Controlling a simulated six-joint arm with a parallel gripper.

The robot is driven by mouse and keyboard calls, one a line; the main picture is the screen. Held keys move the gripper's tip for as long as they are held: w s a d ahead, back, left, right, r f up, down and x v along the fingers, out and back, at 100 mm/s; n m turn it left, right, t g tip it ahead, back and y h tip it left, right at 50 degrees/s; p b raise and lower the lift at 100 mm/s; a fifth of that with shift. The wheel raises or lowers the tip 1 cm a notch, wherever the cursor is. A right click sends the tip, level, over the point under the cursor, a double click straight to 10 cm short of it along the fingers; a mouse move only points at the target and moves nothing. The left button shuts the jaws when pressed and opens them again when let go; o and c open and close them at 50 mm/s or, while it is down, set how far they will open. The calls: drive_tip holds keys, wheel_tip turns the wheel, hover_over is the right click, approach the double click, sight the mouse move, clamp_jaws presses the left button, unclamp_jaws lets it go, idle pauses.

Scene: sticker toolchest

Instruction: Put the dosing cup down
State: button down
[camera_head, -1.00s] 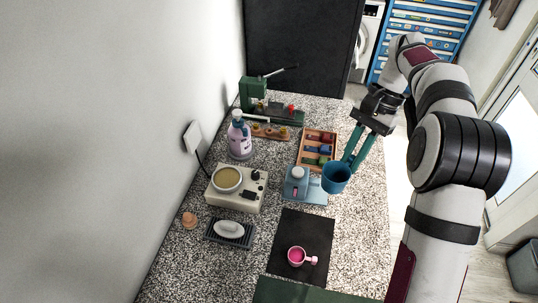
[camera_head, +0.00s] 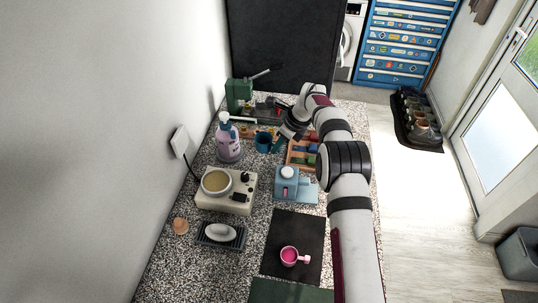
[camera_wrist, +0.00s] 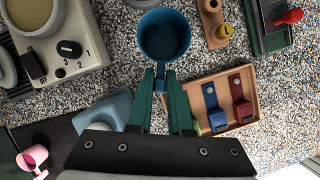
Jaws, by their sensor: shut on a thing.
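The dosing cup is a blue cup (camera_head: 263,142) beside the pump bottle; it also shows in the wrist view (camera_wrist: 164,36), mouth towards the camera. My gripper (camera_wrist: 162,78) is shut on the cup's short handle, and the cup stays out beyond the fingertips. In the head view my gripper (camera_head: 279,143) comes in from the right, partly hidden by my arm. The cup is over bare speckled countertop (camera_wrist: 115,45). I cannot tell whether its base touches the counter.
A pump bottle (camera_head: 228,145) stands left of the cup. A cream hot plate (camera_head: 226,203) and blue device (camera_head: 286,188) are nearer. A wooden tray (camera_wrist: 221,103) and wooden strip (camera_wrist: 212,33) lie to the right in the wrist view. A pink cup (camera_head: 289,256) sits on the black mat (camera_head: 287,228).

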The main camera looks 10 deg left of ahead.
sight(263, 140)
drive_tip(key=shift+w+a+f, duration=0.2)
drive_tip(key=shift+a+f, duration=0.55)
drive_tip(key=shift+a, duration=0.3)
drive_tip(key=shift+f, duration=1.95)
drive_tip(key=c, duration=0.8)
unclamp_jaws()
drive_tip(key=shift+c, duration=0.2)
